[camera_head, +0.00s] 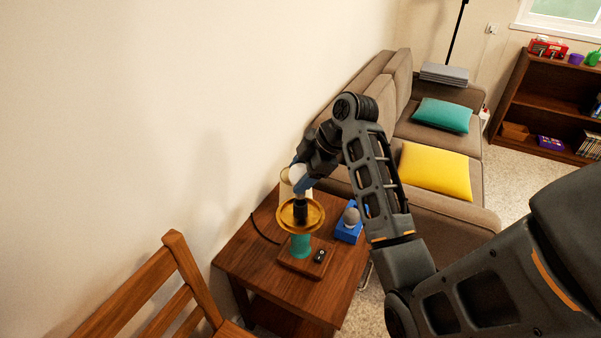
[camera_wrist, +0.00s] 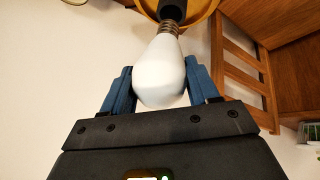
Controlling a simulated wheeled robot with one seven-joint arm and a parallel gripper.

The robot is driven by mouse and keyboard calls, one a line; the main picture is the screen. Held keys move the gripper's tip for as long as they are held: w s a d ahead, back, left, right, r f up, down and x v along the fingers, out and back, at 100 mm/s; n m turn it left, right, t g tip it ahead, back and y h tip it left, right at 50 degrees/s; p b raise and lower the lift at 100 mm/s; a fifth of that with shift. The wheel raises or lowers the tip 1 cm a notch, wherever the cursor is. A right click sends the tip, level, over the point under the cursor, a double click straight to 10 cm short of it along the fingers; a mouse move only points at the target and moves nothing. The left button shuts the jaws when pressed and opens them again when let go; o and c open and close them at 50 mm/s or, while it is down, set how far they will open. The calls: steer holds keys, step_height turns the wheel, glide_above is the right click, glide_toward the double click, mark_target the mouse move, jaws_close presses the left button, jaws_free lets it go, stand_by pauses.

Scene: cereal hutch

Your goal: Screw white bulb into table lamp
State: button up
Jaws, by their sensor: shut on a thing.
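The table lamp has a gold dish (camera_head: 287,217), a teal stem (camera_head: 300,247), a wooden base and a dark upright socket (camera_head: 300,211). My gripper (camera_head: 300,182) is above the socket, pointing down at the lamp. In the wrist view, its blue fingers (camera_wrist: 160,72) are shut on the white bulb (camera_wrist: 160,78), one on each side. The bulb's metal thread (camera_wrist: 168,29) points at the dark socket (camera_wrist: 172,10) and meets its mouth in the picture. I cannot tell how far the thread is inside. The fingers partly hide the bulb (camera_head: 297,173) in the head view.
The lamp stands on a wooden side table (camera_head: 250,270). A blue box (camera_head: 347,235) with a greyish bulb (camera_head: 351,216) is right of the lamp. A wooden chair (camera_head: 170,285) is at the front left, a sofa (camera_head: 450,205) behind right, and the wall close on the left.

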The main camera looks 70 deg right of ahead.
steer(key=shift+f+b, duration=0.55)
steer(key=shift+f, duration=1.45)
stand_by(2.7)
steer(key=shift+a+r+m+h+p, duration=0.1)
steer(key=shift+m+h+p, duration=0.55)
steer(key=shift+m, duration=0.35)
steer(key=shift+m+h+p, duration=0.45)
steer(key=shift+m+p, duration=0.15)
steer(key=shift+m, duration=0.4)
steer(key=shift+m+p, duration=0.3)
steer(key=shift+m, duration=0.1)
steer(key=shift+m+g+h+p, duration=0.5)
steer(key=shift+m+h+p, duration=0.5)
steer(key=shift+m, duration=0.6)
